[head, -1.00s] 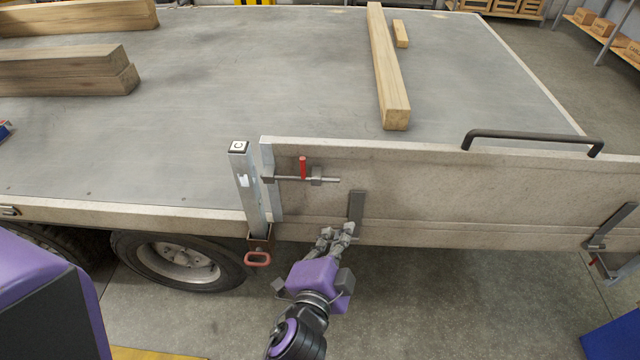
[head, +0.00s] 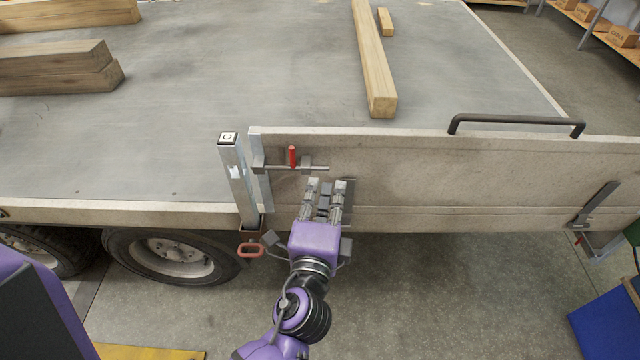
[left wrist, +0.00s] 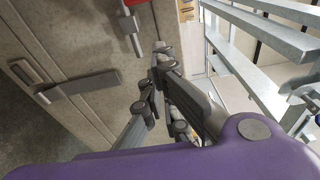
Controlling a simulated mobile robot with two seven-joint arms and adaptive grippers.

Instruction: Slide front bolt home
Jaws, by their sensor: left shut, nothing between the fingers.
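The front bolt (head: 310,168) is a grey rod on the side board's outer face, with a red handle (head: 292,156) standing up from it. It lies level, its left end at a bracket near the board's left edge. The square steel post (head: 238,185) stands just left of the board (head: 420,180). My left gripper (head: 326,184) is shut and empty, in front of the board just below the bolt's right end, apart from the handle. In the left wrist view the bolt rod (left wrist: 133,38) and part of its red handle show above the fingers (left wrist: 161,58). My right gripper is out of view.
A dark hinge strap (head: 349,192) is beside my left fingers. Wooden beams (head: 374,70) lie on the trailer bed (head: 230,70). A black grab rail (head: 515,120) tops the board.

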